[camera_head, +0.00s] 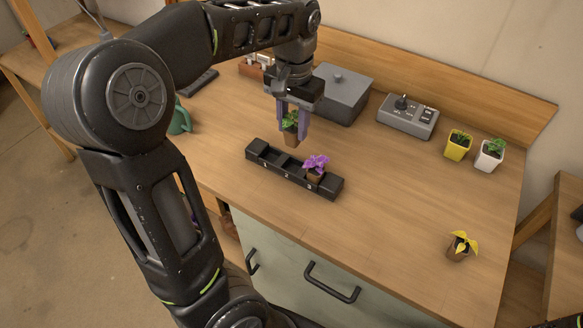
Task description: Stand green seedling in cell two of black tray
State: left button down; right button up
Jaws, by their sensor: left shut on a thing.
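The green seedling (291,127) has green leaves and a brown pot. My left gripper (293,128) is shut on it, with a finger on each side, and holds it upright above the black tray's back edge. The black tray (334,188) is a row of numbered cells on the wooden worktop. A purple-leaved seedling (316,167) stands in the cell at its right. The middle and left cells look empty. My right gripper is not in view.
A yellow-leaved seedling (461,246) stands at the front right. Behind are a grey lidded box (342,95), a control box (408,117), a yellow pot (457,147) and a white pot (489,156). A green can (179,121) is at left.

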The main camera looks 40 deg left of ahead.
aim_at(292, 145)
pick_arm(q)
jog(key=shift+f, duration=3.1)
jog(key=shift+f+p, duration=0.35)
jog(key=shift+f, duration=1.55)
jog(key=shift+f, duration=0.1)
jog(key=c, duration=1)
grip_release()
jog(key=shift+o, duration=0.2)
notch_tip(292, 145, up, 12)
jog(key=shift+r+b, duration=0.15)
jog(key=shift+b, duration=0.3)
